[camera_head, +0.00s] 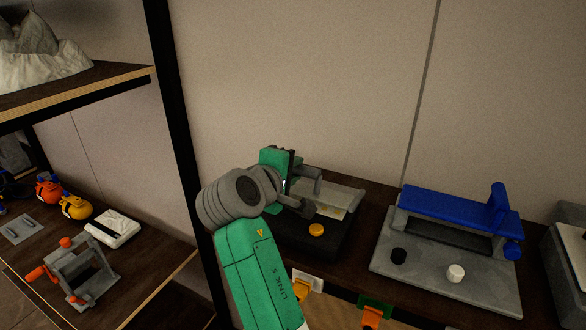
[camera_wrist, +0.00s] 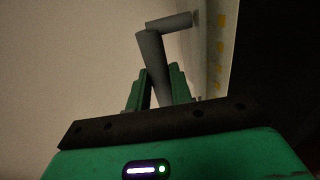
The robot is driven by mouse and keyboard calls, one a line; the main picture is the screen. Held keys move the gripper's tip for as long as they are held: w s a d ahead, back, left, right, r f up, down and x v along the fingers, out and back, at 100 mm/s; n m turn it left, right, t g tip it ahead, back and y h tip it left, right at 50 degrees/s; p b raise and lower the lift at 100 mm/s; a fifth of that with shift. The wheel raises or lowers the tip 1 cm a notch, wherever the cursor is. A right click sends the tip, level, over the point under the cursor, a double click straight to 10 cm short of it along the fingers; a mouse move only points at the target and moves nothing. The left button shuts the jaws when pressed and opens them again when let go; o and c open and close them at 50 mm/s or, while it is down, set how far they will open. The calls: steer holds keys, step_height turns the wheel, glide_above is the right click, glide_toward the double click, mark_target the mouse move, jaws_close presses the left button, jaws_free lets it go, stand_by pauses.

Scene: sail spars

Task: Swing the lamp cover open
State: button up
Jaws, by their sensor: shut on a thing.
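A black-based fixture (camera_head: 325,247) stands on the dark shelf behind my arm, with an orange button on its front. A pale, see-through panel (camera_head: 343,197), seemingly the lamp cover, lies over it with a grey bar handle (camera_head: 312,180) at its left. In the wrist view, the panel (camera_wrist: 216,40) shows edge-on, with yellow patches along it. My green gripper (camera_wrist: 160,72) is shut on the grey handle (camera_wrist: 151,55), which rises between the two fingers and ends in a crosswise cylinder. In the head view, my wrist hides the fingertips and the fixture's left part.
To the right, a grey board (camera_head: 390,269) carries a blue-topped fixture (camera_head: 450,208) and two knobs. Orange clips (camera_head: 371,317) hang at the shelf's front edge. A black upright post (camera_head: 178,120) stands left of my arm. Bare wall lies behind.

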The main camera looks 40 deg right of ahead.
steer(key=shift+r, duration=0.15)
steer(key=shift+w+d+r+p, duration=0.3)
steer(key=shift+d+r+p, duration=0.5)
steer(key=shift+p, duration=0.15)
steer(key=shift+f, duration=0.1)
steer(key=shift+d, duration=0.1)
steer(key=shift+w+d+r+p, duration=0.4)
steer(key=shift+d+r+p, duration=0.3)
steer(key=shift+d, duration=0.1)
steer(key=shift+d+f, duration=0.1)
steer(key=shift+d, duration=0.05)
steer(key=shift+w, duration=0.1)
